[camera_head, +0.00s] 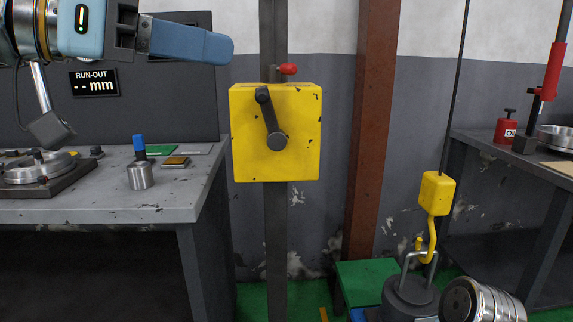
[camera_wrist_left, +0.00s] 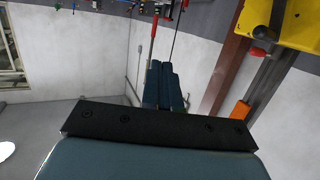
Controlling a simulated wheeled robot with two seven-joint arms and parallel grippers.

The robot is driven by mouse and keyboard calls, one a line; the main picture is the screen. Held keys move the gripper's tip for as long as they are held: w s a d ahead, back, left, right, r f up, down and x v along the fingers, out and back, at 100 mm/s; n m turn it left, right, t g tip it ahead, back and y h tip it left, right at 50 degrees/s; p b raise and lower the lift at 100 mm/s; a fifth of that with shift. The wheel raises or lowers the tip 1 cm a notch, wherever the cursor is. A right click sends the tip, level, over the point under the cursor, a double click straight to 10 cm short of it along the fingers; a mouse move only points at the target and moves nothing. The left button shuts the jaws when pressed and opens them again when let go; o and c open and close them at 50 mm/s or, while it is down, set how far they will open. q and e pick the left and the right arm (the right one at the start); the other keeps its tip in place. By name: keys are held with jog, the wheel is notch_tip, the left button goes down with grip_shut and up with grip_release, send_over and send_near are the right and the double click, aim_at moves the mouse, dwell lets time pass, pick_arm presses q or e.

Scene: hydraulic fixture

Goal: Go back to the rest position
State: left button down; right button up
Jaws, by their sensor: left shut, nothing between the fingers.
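My left gripper (camera_head: 217,47) reaches in from the upper left in the head view, level and in the air above the left bench. Its blue fingers are together with nothing between them, just left of and above the yellow lever box. In the left wrist view the closed fingers (camera_wrist_left: 164,84) point away into the room and hold nothing. My right gripper is not in view.
The yellow box (camera_head: 300,155) with a black lever hangs on a dark post. The left bench (camera_head: 190,205) carries a metal fixture and small parts. A yellow hook block (camera_head: 437,193) hangs at right. A workbench (camera_head: 515,160) stands far right.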

pick_arm(q)
jog(key=w+d+f+n+y, duration=0.3)
jog(key=w+f+n, duration=0.2)
jog(key=w+f, duration=1.35)
jog(key=w+f+n+g+y, duration=0.1)
jog(key=w+f+n+y, duration=0.15)
jog(key=f, duration=1.15)
jog(key=w+f+n+y, duration=0.2)
jog(key=w+f, duration=0.2)
jog(key=f, duration=1)
jog(key=s+a+f+n+g+y, duration=0.1)
jog(key=s+a+f, duration=0.15)
jog(key=f, duration=0.65)
jog(key=s+a+f+n+g, duration=0.1)
jog(key=s+f, duration=0.3)
jog(key=f, duration=0.5)
jog(key=s+a+f+n+g+y, duration=0.1)
jog(key=s+f, duration=0.3)
jog(key=f, duration=0.6)
jog(key=s+f+g, duration=0.1)
jog(key=s+f, duration=0.4)
jog(key=s, duration=0.3)
jog(key=s+a+f+n+g, duration=0.1)
jog(key=s+f, duration=0.5)
jog(key=s, duration=0.3)
jog(key=shift+s+g, duration=0.25)
jog(key=shift+g, duration=0.15)
